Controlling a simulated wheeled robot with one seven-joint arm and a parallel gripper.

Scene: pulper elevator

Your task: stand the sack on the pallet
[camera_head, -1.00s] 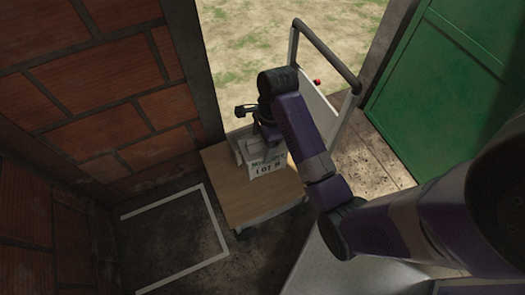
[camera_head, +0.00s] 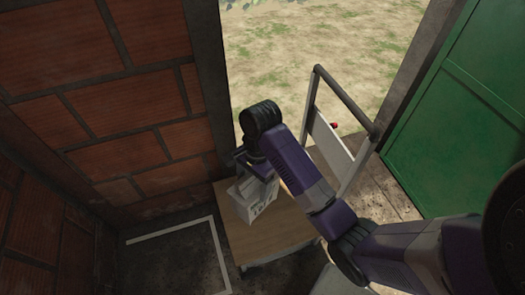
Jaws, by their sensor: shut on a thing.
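A small white sack (camera_head: 254,199) with dark printed lettering is under my gripper (camera_head: 246,178) in the head view. My gripper is shut on the top of the sack. The sack is upright and slightly tilted, over the wooden top (camera_head: 262,240) of a low wheeled platform; I cannot tell whether its base touches the wood. My purple arm hides the sack's upper right side and part of the fingers. No other pallet shows clearly.
A green door (camera_head: 455,110) is at right, brick walls (camera_head: 110,120) at left. White lines (camera_head: 172,231) mark bare floor left of the platform.

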